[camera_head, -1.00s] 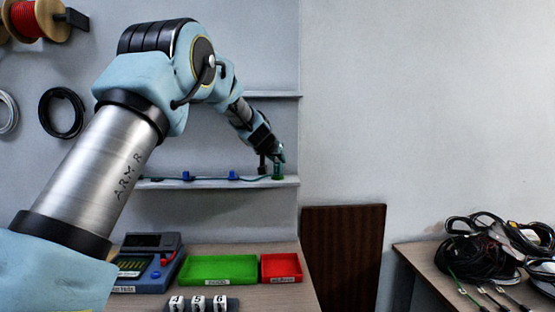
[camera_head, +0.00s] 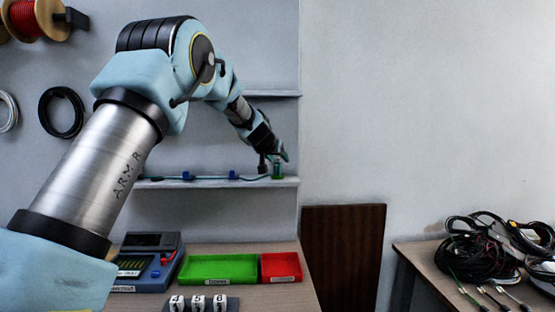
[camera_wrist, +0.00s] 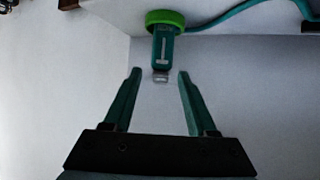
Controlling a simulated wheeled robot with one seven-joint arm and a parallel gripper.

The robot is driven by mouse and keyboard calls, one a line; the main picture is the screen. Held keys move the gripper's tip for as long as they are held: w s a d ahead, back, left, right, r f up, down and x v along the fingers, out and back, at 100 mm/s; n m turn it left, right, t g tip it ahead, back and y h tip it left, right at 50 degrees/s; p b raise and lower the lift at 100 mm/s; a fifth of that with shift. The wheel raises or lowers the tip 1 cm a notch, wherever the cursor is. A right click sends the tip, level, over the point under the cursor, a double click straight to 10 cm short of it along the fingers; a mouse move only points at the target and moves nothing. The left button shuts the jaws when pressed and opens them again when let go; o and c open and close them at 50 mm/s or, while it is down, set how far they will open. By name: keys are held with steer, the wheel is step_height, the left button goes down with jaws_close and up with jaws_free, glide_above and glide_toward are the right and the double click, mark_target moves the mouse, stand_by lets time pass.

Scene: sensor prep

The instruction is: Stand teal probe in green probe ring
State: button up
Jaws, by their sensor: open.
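The green probe ring (camera_head: 277,177) sits on the wall shelf near its right end. The teal probe (camera_head: 276,167) stands upright in it. In the wrist view the green ring (camera_wrist: 165,18) surrounds one end of the probe (camera_wrist: 163,47), and the probe's metal tip (camera_wrist: 160,75) points out toward my gripper. My gripper (camera_wrist: 159,72) is open, with one finger on either side of the metal tip and a gap to each. In the head view my gripper (camera_head: 279,157) is just above the probe, small and partly overlapping it.
A teal cable (camera_wrist: 235,15) runs from beside the ring. Blue clips (camera_head: 232,175) stand along the shelf (camera_head: 215,184). Below are a green tray (camera_head: 219,268), a red tray (camera_head: 282,267) and a blue device (camera_head: 146,262) on the table. The wall right of the shelf is bare.

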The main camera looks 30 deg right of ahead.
steer(key=b+v, duration=0.3)
steer(key=v, duration=0.9)
steer(key=s+a+f+n+g+y, duration=0.1)
steer(key=s+a+f+n+y, duration=0.15)
steer(key=a+f, duration=0.8)
steer(key=s+a+f+n+g+y, duration=0.1)
steer(key=a+f+n+g+y, duration=0.35)
steer(key=a, duration=1.05)
steer(key=s+a+f+y, duration=0.1)
steer(key=s+a+f, duration=0.5)
steer(key=s+a, duration=0.2)
steer(key=s+a+f+n+g, duration=0.1)
steer(key=s+a+f, duration=0.5)
steer(key=s+a, duration=0.3)
steer(key=a, duration=0.2)
steer(key=shift+s+a+f+y, duration=0.15)
steer(key=shift+s+a+y, duration=0.15)
steer(key=shift+y, duration=0.1)
steer(key=shift+c, duration=0.2)
